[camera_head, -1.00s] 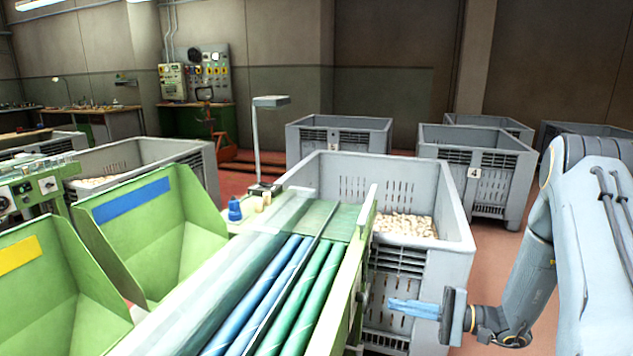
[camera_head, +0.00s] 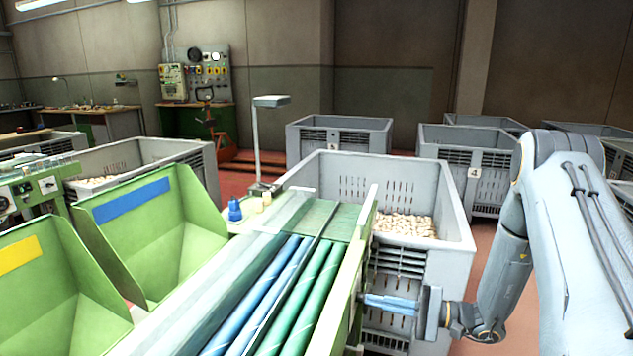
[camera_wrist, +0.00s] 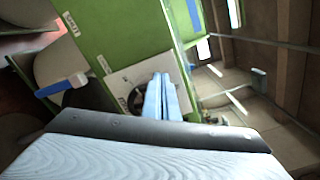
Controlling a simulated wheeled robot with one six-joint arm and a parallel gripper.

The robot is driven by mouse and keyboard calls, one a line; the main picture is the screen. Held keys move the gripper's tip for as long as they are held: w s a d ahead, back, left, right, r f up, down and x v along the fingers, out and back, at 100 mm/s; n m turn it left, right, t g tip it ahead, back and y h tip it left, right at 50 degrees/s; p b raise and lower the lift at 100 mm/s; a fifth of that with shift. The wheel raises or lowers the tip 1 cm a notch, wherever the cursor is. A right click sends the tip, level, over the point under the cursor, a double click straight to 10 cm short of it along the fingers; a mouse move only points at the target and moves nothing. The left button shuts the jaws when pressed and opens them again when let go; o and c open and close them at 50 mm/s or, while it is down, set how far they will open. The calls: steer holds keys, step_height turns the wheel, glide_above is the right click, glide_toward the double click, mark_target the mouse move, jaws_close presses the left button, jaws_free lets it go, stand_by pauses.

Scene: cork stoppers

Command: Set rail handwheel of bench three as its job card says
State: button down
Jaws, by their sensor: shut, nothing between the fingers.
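The green bench (camera_head: 345,290) has blue and green rollers on top. My gripper (camera_head: 366,299) points left with its blue fingers together and empty, its tips close to the bench's right side. In the wrist view, my gripper (camera_wrist: 160,80) is in front of a pale plate (camera_wrist: 143,75) on the green panel. A dark round part (camera_wrist: 122,87), perhaps the handwheel, shows on this plate, partly hidden behind the fingers. I cannot tell whether the tips touch it. I cannot make out a job card.
A grey crate of corks (camera_head: 455,243) stands just behind my gripper, beside the bench. Other grey crates stand farther back. Two green hoppers (camera_head: 150,240) are at the left. A lamp (camera_head: 270,101) and a blue bottle (camera_head: 235,210) are at the bench's far end.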

steer(key=shift+w+f, duration=0.15)
steer(key=shift+s+f+b, duration=0.35)
steer(key=shift+f+b, duration=0.25)
steer(key=shift+f, duration=0.1)
stand_by(0.5)
steer(key=shift+s+a+r, duration=0.1)
steer(key=shift+s+r, duration=0.05)
steer(key=v, duration=0.6)
steer(key=shift+s, duration=0.2)
steer(key=shift+a+r, duration=0.1)
